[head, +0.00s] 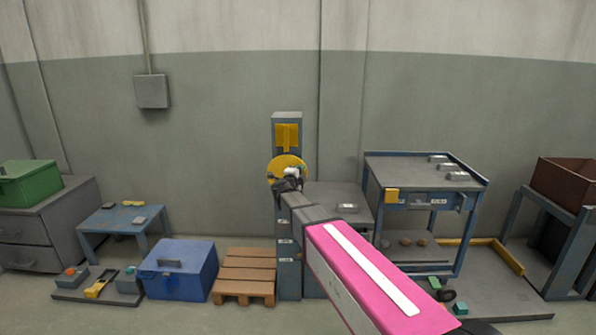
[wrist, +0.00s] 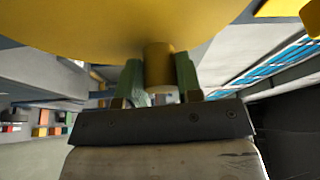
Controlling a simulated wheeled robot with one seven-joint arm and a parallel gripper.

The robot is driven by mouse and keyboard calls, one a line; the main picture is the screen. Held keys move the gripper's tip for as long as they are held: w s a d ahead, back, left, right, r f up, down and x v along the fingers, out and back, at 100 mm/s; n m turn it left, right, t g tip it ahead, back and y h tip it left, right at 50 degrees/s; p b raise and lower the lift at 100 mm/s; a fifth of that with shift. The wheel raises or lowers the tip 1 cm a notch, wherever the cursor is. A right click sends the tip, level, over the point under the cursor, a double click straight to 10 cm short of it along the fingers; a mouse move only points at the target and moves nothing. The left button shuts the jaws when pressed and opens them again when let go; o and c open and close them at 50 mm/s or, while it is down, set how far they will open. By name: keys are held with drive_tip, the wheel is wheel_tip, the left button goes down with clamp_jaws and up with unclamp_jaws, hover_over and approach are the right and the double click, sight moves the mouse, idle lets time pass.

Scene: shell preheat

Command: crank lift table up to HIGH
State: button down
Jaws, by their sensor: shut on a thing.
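The lift table has a blue-grey column (head: 287,131) with a yellow pointer piece near its top and several white labels lower down. A yellow crank wheel (head: 283,165) is on the column's front; it fills the top of the wrist view (wrist: 130,25). My gripper (head: 292,172) is at the wheel. In the wrist view, its two green fingers are shut on the yellow crank knob (wrist: 159,68). The grey lift platform (head: 328,192) stands right of the column with a small metal block on it. My pink arm link hides part of the column and platform.
A blue cart (head: 377,172) with metal blocks on top stands to the right. A wooden pallet (head: 246,268) and a blue chest (head: 160,277) are on the floor to the left. A low blue table (head: 97,221) stands farther left. Small parts lie on the floor at right.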

drive_tip(key=f+m, duration=0.1)
drive_tip(key=f+m+g, duration=0.1)
drive_tip(key=m, duration=0.1)
drive_tip(key=shift+d+m+y, duration=0.3)
drive_tip(key=shift+a+f+m+g+y, duration=0.25)
drive_tip(key=shift+f+m+g+y, duration=0.35)
drive_tip(key=shift+f+m, duration=0.65)
drive_tip(key=shift+a+f+m+g+y, duration=0.35)
drive_tip(key=shift+f+m+y, duration=0.5)
drive_tip(key=shift+m, duration=0.8)
drive_tip(key=c, duration=0.8)
unclamp_jaws()
drive_tip(key=shift+s, duration=0.1)
drive_tip(key=v, duration=1)
drive_tip(key=shift+s+a+r, duration=0.1)
drive_tip(key=shift+s, duration=0.2)
